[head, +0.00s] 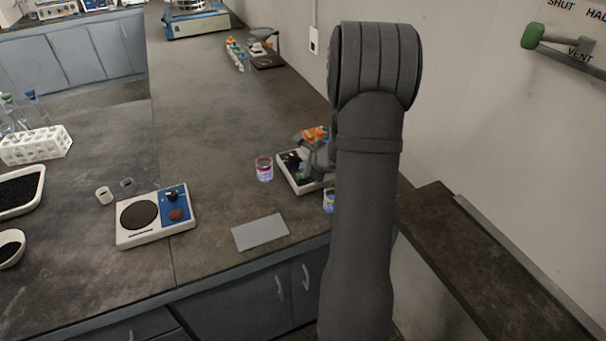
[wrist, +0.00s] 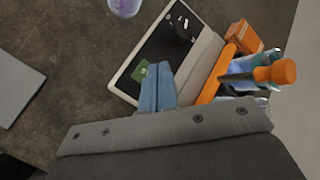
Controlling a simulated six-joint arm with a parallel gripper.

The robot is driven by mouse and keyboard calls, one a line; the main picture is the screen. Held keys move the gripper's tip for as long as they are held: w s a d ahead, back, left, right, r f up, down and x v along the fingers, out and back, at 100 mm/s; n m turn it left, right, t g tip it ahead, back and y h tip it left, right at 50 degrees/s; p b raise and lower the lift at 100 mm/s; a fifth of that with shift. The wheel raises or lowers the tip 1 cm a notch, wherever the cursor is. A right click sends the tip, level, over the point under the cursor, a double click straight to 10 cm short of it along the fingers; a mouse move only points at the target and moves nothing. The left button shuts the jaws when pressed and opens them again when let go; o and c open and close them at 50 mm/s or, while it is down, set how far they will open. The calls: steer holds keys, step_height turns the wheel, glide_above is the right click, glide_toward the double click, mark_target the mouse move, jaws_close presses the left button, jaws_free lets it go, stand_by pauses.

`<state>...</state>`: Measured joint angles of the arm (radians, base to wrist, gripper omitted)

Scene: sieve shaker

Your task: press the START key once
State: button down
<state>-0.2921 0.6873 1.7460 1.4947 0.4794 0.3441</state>
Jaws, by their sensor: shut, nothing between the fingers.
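A white-rimmed control box with a black panel (wrist: 160,45) lies under my gripper in the wrist view. It carries a green key (wrist: 139,74), which I take for START, and a black knob (wrist: 184,28); no lettering is readable. My gripper (wrist: 158,74) is shut and empty, its blue-grey fingertips right beside the green key and partly over it. I cannot tell whether they touch the key. In the head view the box (head: 286,177) is partly hidden by my arm, and the green key is too small to make out clearly.
A purple-labelled jar (head: 264,169) stands left of the box. A grey plate (head: 260,232) lies near the bench edge. A blue-and-white device (head: 156,215) sits further left. The wall is to the right.

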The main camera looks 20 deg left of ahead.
steer(key=shift+f, duration=0.1)
stand_by(0.5)
steer(key=shift+f, duration=0.35)
